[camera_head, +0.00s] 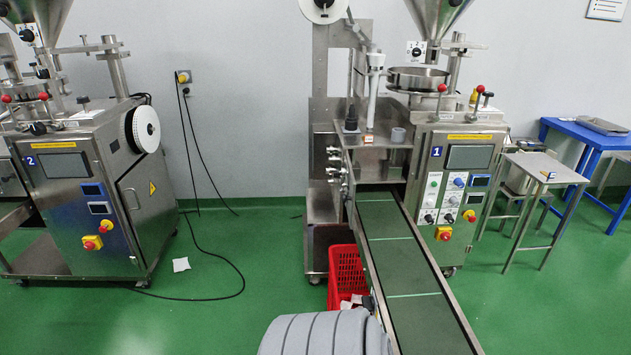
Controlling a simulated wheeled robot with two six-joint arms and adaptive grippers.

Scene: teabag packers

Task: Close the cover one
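The packing machine marked 1 (437,152) stands right of the middle, with a steel body, a control panel and a funnel hopper (437,12) above. A round steel pan with a raised rim (418,79) sits on its top, under the hopper. I cannot tell which part is the cover or whether it is open. A second machine marked 2 (62,165) stands at the left, with a closed front door (147,197). Neither of my grippers is in view.
A green conveyor (398,265) slopes from machine 1 toward me, with a red basket (347,270) at its left. A small steel table (545,166) and a blue table (590,133) stand at the right. Black cables (232,262) and white paper (181,264) lie on the green floor.

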